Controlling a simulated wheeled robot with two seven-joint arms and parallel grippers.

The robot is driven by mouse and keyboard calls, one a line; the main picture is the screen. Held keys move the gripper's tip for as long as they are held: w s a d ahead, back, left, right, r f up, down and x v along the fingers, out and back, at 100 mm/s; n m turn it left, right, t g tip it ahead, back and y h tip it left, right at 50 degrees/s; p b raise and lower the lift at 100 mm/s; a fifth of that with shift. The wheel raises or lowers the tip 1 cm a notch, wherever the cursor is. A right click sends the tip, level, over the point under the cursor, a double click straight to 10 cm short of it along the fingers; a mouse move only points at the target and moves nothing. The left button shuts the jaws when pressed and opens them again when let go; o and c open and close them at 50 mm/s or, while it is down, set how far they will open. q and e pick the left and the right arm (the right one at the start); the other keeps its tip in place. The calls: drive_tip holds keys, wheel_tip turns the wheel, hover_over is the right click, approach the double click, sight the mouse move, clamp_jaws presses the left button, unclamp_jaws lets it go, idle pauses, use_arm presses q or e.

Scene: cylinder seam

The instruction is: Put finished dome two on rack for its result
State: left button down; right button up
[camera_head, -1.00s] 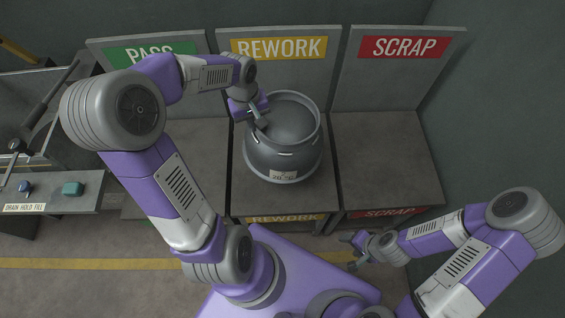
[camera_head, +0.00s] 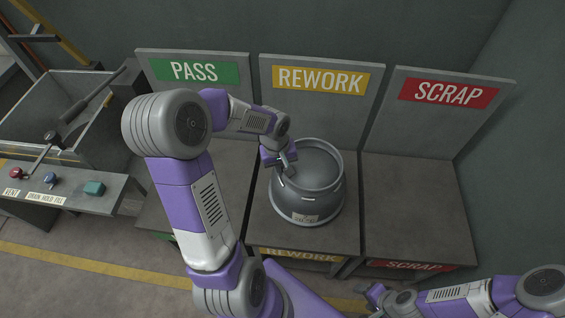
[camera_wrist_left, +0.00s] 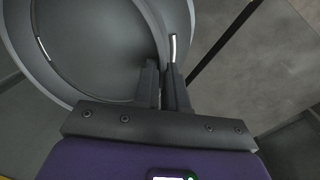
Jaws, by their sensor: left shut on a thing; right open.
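The grey domed cylinder (camera_head: 315,205) stands upright on the rework bay (camera_head: 262,235) of the rack, with a small paper label low on its front. My left gripper (camera_head: 288,170) is shut on the collar at the top left of the cylinder. In the left wrist view the gripper fingers (camera_wrist_left: 168,88) are closed at the collar's edge (camera_wrist_left: 186,75), beside a light slot. My right gripper (camera_head: 372,298) is open and empty at the bottom, in front of the rack and away from the cylinder.
The scrap bay (camera_head: 415,210) to the right is empty. The pass bay (camera_head: 160,212) to the left looks bare, partly hidden by my left arm. A tank (camera_head: 70,105) and a control panel with a red knob (camera_head: 16,173) and a teal button (camera_head: 94,188) stand at far left.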

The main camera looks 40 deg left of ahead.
use_arm(q)
drive_tip(key=c, duration=1.7)
unclamp_jaws()
drive_tip(key=shift+f, duration=0.15)
drive_tip(key=o, duration=0.5)
wheel_tip(320, 180, up, 12)
drive_tip(key=s+p, duration=0.1)
drive_tip(key=p, duration=0.3)
drive_tip(key=shift+a, duration=0.45)
drive_tip(key=shift+s, duration=0.1)
